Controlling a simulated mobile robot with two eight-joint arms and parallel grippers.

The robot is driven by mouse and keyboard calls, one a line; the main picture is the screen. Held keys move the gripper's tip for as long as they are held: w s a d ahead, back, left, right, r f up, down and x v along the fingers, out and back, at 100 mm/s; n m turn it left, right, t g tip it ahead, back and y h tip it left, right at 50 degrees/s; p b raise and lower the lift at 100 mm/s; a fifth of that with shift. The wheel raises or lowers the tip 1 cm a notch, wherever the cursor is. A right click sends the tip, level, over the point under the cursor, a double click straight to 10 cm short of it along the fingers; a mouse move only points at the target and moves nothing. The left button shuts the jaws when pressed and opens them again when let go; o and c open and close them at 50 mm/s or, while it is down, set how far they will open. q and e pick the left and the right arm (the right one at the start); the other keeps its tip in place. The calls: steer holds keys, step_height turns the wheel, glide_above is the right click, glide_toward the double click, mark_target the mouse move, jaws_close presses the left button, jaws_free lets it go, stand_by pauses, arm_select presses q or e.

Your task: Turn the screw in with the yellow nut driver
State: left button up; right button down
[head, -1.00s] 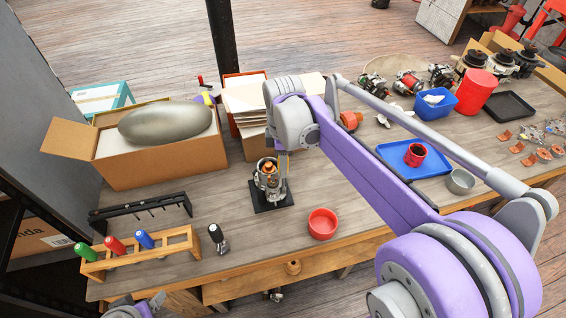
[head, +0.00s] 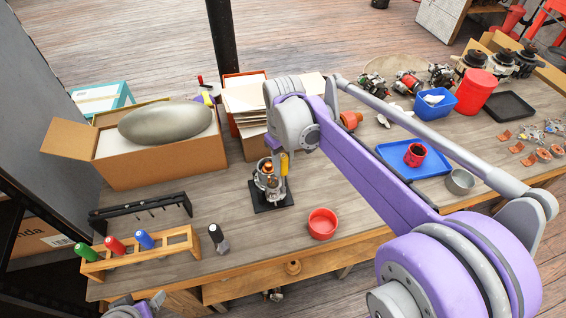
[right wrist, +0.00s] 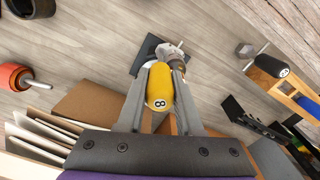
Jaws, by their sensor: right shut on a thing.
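The yellow nut driver (head: 285,162) is upright at the right side of the small metal alternator part (head: 266,184), which stands on a black square plate (head: 270,207). My right gripper (right wrist: 160,92) is shut on the driver's yellow handle (right wrist: 159,88), marked 8, in the right wrist view. The alternator part (right wrist: 172,52) is partly hidden behind the handle there. The screw and the driver's tip cannot be made out. My left gripper (head: 140,306) is only partly in view at the bottom left, and its jaws cannot be judged.
A wooden rack (head: 140,252) holds green, red and blue handled drivers. A black-handled tool (head: 217,237) stands beside it. A red bowl (head: 322,223) is right of the plate. A cardboard box (head: 150,165) stands behind.

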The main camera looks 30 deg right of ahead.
steer(key=m, duration=0.9)
steer(key=shift+m, duration=0.3)
steer(key=m, duration=0.4)
steer(key=shift+m, duration=1.6)
steer(key=shift+f, duration=0.1)
